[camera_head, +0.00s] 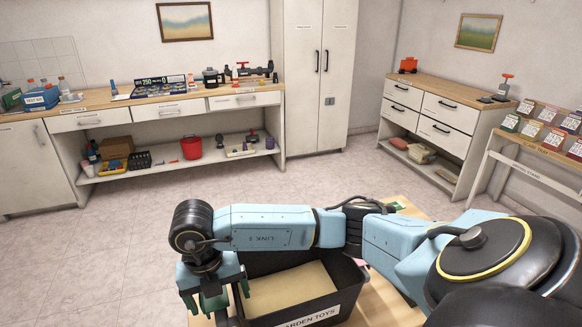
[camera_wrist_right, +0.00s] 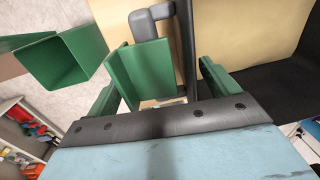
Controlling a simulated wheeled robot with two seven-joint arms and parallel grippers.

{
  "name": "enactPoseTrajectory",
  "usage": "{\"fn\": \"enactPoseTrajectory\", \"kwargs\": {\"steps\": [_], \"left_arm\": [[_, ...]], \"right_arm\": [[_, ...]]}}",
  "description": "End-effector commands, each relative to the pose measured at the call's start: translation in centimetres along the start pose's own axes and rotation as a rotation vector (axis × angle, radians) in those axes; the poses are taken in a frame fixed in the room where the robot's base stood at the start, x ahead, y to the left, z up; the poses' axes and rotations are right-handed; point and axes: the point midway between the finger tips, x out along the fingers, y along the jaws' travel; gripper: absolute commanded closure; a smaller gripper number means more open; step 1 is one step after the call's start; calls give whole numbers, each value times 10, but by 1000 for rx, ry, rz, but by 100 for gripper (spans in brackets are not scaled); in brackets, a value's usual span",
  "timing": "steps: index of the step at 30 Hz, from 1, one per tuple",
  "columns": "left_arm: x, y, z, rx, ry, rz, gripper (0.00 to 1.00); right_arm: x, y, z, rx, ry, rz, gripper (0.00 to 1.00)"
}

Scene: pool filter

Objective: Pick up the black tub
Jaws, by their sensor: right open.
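The black tub (camera_head: 347,296) sits at the bottom middle of the head view, with a white "GARDEN TOYS" label on its front and a tan inner bottom. My right gripper (camera_head: 217,300) hangs at the tub's left side, fingers pointing down, partly hiding that side. In the right wrist view the green fingers of my right gripper (camera_wrist_right: 180,82) are apart. A dark bar of the tub (camera_wrist_right: 186,40), seemingly its rim or handle, runs between them; contact cannot be made out. My left gripper does not show.
The tub stands on a wooden-topped table (camera_head: 388,306), largely hidden by my right arm. A workbench (camera_head: 120,103) with a red bucket (camera_head: 191,148) below, a drawer cabinet (camera_head: 452,105) and a card stand (camera_head: 530,155) are farther off. The floor between is clear.

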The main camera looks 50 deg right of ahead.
Motion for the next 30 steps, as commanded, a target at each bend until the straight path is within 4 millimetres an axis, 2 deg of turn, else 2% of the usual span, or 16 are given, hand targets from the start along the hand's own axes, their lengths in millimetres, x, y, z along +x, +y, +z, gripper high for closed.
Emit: {"fn": "enactPoseTrajectory", "kwargs": {"steps": [3,15,23,26,30], "left_arm": [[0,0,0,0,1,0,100],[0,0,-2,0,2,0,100],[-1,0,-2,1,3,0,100],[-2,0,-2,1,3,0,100],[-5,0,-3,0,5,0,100]], "right_arm": [[-1,0,0,0,0,0,15],[-1,0,0,0,1,0,68],[-4,0,0,0,-1,-1,69],[-13,-1,1,0,-1,0,69],[-40,-2,1,-1,-4,3,69]]}}
